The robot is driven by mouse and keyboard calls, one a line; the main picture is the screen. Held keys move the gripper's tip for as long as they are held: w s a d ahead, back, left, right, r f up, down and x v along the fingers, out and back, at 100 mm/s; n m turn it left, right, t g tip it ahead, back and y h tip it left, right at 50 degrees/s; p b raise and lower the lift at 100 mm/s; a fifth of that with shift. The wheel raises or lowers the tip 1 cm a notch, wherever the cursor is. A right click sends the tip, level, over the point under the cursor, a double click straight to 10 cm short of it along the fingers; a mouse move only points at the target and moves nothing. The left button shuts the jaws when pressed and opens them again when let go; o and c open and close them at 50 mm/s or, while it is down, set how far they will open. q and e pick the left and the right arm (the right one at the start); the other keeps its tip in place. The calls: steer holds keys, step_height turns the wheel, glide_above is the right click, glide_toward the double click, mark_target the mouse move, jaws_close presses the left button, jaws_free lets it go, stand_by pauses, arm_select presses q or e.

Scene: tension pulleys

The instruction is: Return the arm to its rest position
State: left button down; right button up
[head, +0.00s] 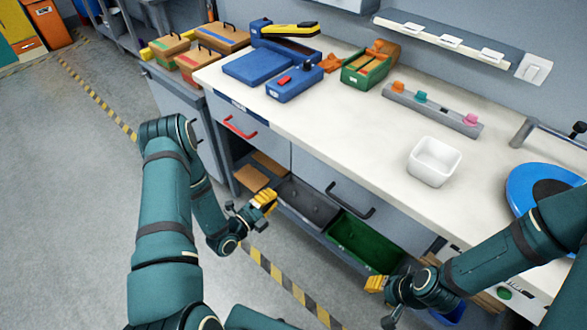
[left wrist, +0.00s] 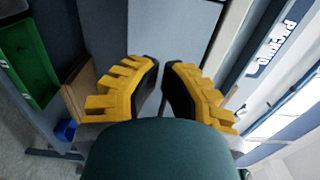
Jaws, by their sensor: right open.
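My left gripper (head: 264,203) hangs in the aisle in front of the workbench (head: 330,120), beside its lower shelf and below the worktop. In the left wrist view its two yellow fingers (left wrist: 162,68) stand apart with an empty gap between them. My right gripper (head: 378,284) is at the lower right of the head view, low in front of the bench by the green bin. It is open, and no object shows in it. Both arms are bent, with the grippers clear of the worktop.
The worktop carries a white bowl (head: 434,161), a grey rail (head: 432,109) with coloured knobs, a green box (head: 370,66) and a blue disc (head: 540,190). A green bin (head: 365,240) and a dark tray (head: 305,203) sit below. Floor at left is clear.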

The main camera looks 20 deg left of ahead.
arm_select(q)
steer(key=d+f+n+g+y, duration=0.2)
steer(key=d+n+g, duration=0.25)
steer(key=n, duration=0.25)
steer(key=s+d+r+n+g, duration=0.1)
steer(key=s+d+n+g, duration=0.9)
steer(key=s+n, duration=0.5)
steer(key=shift+s+d+r+n+g, duration=0.35)
steer(key=shift+d+n, duration=0.45)
steer(key=shift+d, duration=0.45)
